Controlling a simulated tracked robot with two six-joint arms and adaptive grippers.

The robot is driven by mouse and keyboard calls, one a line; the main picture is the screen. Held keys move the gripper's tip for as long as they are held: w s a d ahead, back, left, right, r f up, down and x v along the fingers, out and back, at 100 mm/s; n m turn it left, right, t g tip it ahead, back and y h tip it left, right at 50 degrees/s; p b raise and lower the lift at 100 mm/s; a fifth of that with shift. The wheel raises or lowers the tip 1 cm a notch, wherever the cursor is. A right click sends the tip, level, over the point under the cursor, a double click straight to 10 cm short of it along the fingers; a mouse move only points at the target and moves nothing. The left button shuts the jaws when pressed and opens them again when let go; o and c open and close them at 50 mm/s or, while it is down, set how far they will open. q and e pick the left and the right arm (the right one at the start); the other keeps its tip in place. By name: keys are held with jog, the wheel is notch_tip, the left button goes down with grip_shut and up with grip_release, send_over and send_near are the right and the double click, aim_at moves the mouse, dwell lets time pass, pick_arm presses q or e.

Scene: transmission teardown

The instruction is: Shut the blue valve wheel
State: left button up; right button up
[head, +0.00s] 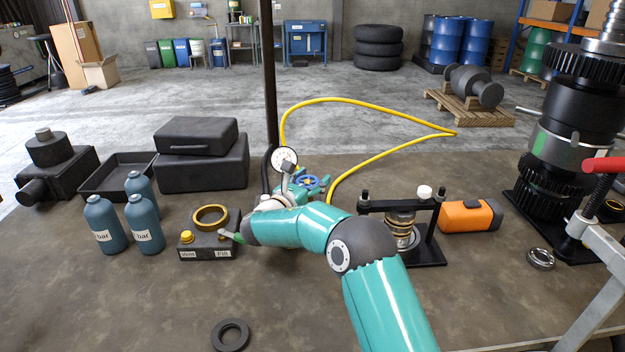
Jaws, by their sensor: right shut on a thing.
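The blue valve wheel (312,182) shows in the middle of the head view, just behind my teal right forearm. Teal and grey parts crowd closely around it. A round pressure gauge (285,157) with a white face stands just left of and above the wheel. My right arm reaches in from the bottom, bends at the elbow, and its wrist folds back towards the wheel. My right gripper (299,188) is at the wheel and appears shut on it; the fingertips are small and partly hidden.
A yellow hose (383,104) loops behind the wheel, near a dark upright post (270,90). Left stand a vent/fill block (212,253) and blue bottles (104,226). Right are a black press frame (428,235) and an orange case (468,216). The front left is mostly clear.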

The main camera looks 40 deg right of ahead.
jog(key=o, duration=1.1)
jog(key=shift+c, duration=0.2)
jog(key=shift+a, duration=0.1)
jog(key=v, duration=1.1)
jog(key=shift+s+a, duration=0.2)
jog(key=shift+a, duration=0.15)
